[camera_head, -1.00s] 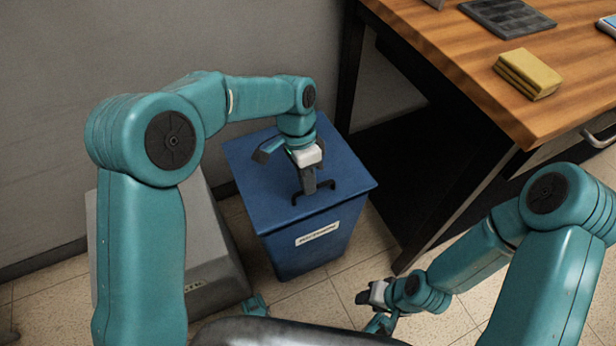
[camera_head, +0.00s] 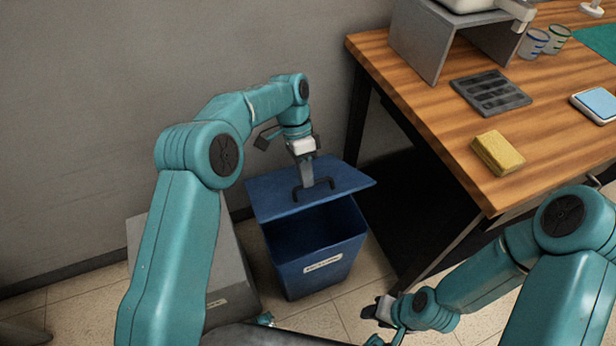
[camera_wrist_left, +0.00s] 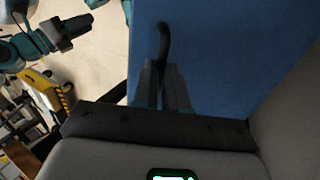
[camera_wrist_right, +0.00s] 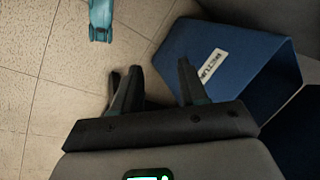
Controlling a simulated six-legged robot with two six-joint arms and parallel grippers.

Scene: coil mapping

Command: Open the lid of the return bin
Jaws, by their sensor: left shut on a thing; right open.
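The blue return bin (camera_head: 318,265) stands on the floor between the wall and the wooden table, a white label on its front. Its blue lid (camera_head: 345,176) is raised and tilted, its front edge above the bin's rim, so the dark inside shows. My left gripper (camera_head: 308,184) is shut on the dark lid handle (camera_head: 328,186); the left wrist view shows the fingers (camera_wrist_left: 166,85) around the handle (camera_wrist_left: 165,42) against the blue lid. My right gripper (camera_head: 374,312) is open and empty, low in front of the bin; in the right wrist view its fingers (camera_wrist_right: 155,90) are apart near the bin (camera_wrist_right: 230,60).
A grey bin (camera_head: 225,265) stands left of the blue one. The wooden table (camera_head: 430,90) on the right carries a yellow sponge-like block (camera_head: 497,152), a dark tray (camera_head: 490,92), a grey stand (camera_head: 425,40) and cups (camera_head: 545,42). The grey wall is behind.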

